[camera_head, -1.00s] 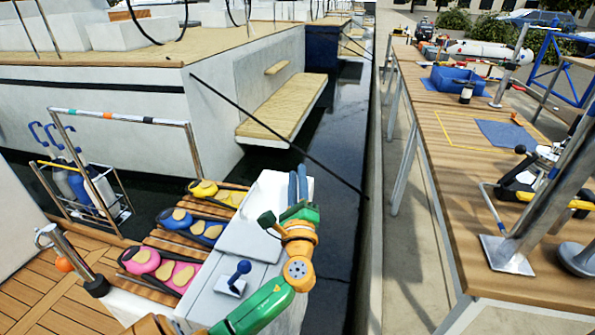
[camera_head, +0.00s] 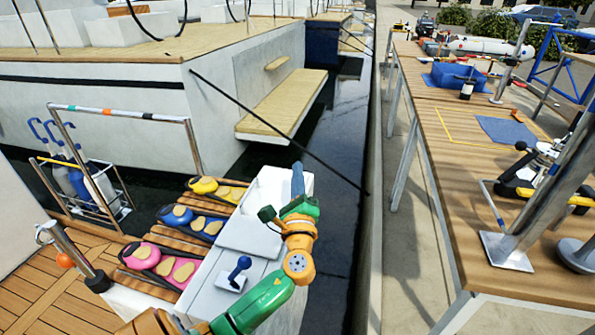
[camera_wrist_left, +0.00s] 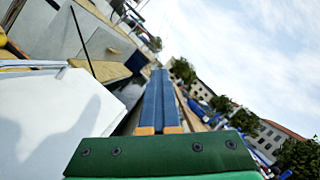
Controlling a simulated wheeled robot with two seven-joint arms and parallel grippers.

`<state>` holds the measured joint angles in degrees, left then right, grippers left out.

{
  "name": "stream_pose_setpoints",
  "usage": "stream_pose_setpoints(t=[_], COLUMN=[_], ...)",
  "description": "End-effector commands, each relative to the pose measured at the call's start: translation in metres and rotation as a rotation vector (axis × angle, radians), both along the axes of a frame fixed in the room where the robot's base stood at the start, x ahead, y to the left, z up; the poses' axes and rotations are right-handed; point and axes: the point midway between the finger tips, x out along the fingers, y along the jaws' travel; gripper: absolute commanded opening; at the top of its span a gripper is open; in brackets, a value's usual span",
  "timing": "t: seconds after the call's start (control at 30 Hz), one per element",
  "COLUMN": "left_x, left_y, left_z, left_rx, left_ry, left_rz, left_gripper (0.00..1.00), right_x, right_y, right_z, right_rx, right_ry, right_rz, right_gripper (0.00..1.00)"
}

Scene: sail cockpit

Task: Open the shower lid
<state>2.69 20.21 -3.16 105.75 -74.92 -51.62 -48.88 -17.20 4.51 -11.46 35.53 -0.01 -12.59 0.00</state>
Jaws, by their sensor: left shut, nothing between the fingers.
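A long white block (camera_head: 270,185) runs along the boat's edge. The green and orange wrist partly hides the block's right side. In the left wrist view the shut fingers (camera_wrist_left: 160,95) point away, with a white surface (camera_wrist_left: 65,120) to their left. I cannot tell whether they touch the block. My right gripper is out of view.
A small blue lever (camera_head: 239,268) stands on the block's near part. Yellow, blue and pink footwear-like items (camera_head: 160,262) lie on wooden slats at left. Dark water lies right of the block. A wooden workbench (camera_head: 465,180) with tools stands farther right.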

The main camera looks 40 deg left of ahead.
Motion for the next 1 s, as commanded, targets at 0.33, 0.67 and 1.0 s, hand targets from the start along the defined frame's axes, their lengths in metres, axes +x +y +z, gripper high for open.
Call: stream_pose_setpoints(t=[0.33,0.67,1.0], left_x=[0.0,0.0,0.0], left_y=[0.0,0.0,0.0], left_z=[0.0,0.0,0.0], left_rx=[0.0,0.0,0.0], left_ry=[0.0,0.0,0.0], left_rz=[0.0,0.0,0.0], left_gripper=[0.0,0.0,0.25], right_x=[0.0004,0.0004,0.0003], right_y=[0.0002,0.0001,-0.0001], right_z=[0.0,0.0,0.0], right_rx=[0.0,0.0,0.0], right_ry=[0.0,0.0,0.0], right_rz=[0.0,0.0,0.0], right_gripper=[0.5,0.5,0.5])
